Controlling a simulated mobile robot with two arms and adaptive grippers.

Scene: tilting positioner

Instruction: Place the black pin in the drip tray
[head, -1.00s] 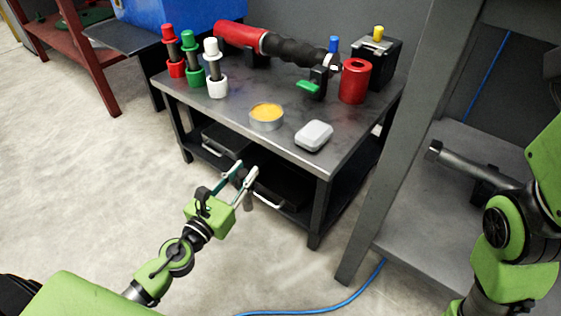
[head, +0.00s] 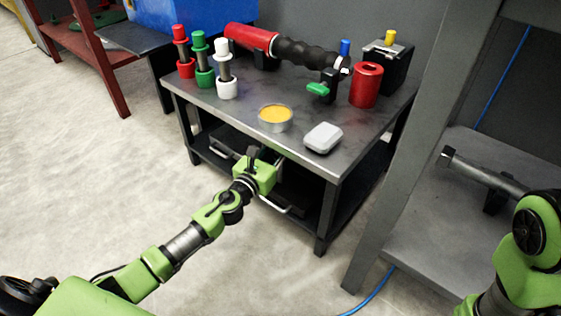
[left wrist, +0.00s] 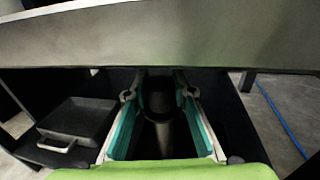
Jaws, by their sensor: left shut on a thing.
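My left gripper (left wrist: 159,95) shows in the left wrist view with teal-padded fingers on either side of a dark upright pin (left wrist: 160,128), which it holds. It reaches under the table's top, and its fingertips are hidden in the head view. A shallow dark tray with a pale handle (left wrist: 82,116) lies on the lower shelf, left of the gripper. A second pale handle (head: 273,206) shows in the head view below the gripper; its tray is mostly hidden in shadow. I cannot tell what lies directly beneath the pin. My right gripper is out of view.
The tabletop edge (left wrist: 160,35) hangs close over the gripper. On top stand red, green and white pins (head: 201,62), a yellow-filled tin (head: 275,118), a white box (head: 323,138) and a red cylinder (head: 365,86). The floor in front is clear.

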